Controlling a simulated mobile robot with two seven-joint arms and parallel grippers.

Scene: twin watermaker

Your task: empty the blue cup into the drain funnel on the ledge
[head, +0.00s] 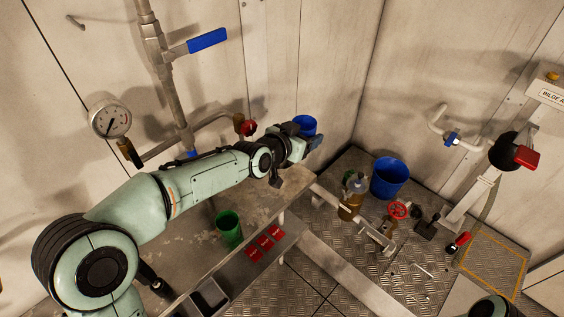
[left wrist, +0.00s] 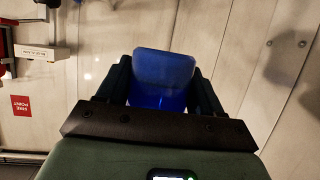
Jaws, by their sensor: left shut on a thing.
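The blue cup (head: 304,125) is held at the end of my left arm, near the back corner and above the far end of the bench. My left gripper (head: 304,140) is shut on it and partly hides it in the head view. In the left wrist view, the blue cup (left wrist: 163,80) sits between the two dark fingers of my left gripper (left wrist: 162,98). Its contents do not show, and I cannot tell how far it is tilted. I cannot make out the drain funnel for sure in either view. My right gripper is not in view.
A green cup (head: 229,229) stands on the bench near several red pieces (head: 264,243). A blue bucket (head: 390,177) stands on the floor plate beside a brass-coloured fitting (head: 351,197) and a red handwheel (head: 398,210). Wall pipes with a blue-handled valve (head: 207,41) run behind my left arm.

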